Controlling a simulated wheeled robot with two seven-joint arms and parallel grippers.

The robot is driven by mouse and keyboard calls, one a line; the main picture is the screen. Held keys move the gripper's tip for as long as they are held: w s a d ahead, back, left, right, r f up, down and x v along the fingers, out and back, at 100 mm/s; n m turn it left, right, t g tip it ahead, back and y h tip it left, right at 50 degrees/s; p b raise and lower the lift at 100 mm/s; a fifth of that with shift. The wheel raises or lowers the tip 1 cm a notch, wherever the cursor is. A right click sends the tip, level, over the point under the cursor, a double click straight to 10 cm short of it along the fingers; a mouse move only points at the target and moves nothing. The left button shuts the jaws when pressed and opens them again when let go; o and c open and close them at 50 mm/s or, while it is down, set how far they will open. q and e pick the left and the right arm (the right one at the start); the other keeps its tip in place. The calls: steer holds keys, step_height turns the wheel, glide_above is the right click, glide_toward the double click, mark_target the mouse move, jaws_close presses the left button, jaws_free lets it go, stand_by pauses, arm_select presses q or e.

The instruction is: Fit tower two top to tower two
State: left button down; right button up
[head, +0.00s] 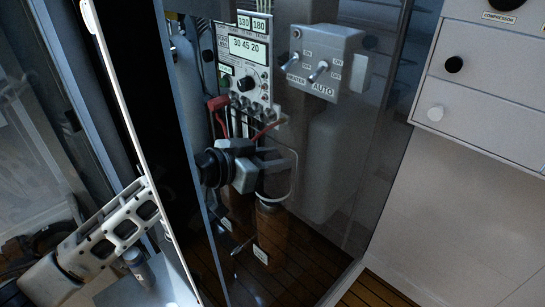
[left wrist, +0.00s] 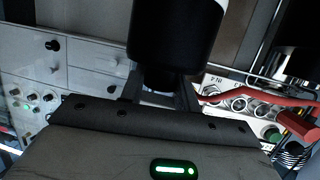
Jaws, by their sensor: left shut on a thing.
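My left gripper (head: 272,164) is inside the glass-sided cabinet, in front of the fill panel. In the left wrist view its two dark fingers (left wrist: 163,92) are shut on a black cylindrical part (left wrist: 172,38) with a white section above it. I take this part to be the tower two top. In the head view I cannot separate it clearly from the gripper. A dark cylinder (head: 271,228) with a pale collar stands under the gripper, possibly tower two. I cannot tell whether it touches the held part. My right gripper is not in view.
The fill panel (head: 243,47) has displays, a knob and red hoses (head: 217,104). A grey switch box (head: 325,62) hangs beside it, above a pale cylinder (head: 320,160). White drawers (head: 480,75) stand at right. A blue-grey frame post (head: 190,150) crosses in front of my arm.

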arm_select(q)
steer(key=shift+f+b, duration=1.95)
steer(key=shift+f, duration=0.45)
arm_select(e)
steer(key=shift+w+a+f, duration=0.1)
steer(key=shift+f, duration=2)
arm_select(q)
steer(key=c, duration=0.9)
jaws_free()
steer(key=shift+c, duration=0.2)
steer(key=shift+f, duration=0.1)
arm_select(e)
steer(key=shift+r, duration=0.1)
arm_select(q)
steer(key=b+v, duration=0.1)
steer(key=v, duration=1.5)
steer(key=shift+r, duration=0.3)
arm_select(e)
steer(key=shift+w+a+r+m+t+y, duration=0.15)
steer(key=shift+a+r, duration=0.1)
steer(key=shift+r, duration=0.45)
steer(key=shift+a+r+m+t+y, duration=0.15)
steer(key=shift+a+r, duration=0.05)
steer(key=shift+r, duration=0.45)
arm_select(q)
steer(key=shift+w+d, duration=0.1)
steer(key=shift+d, duration=0.05)
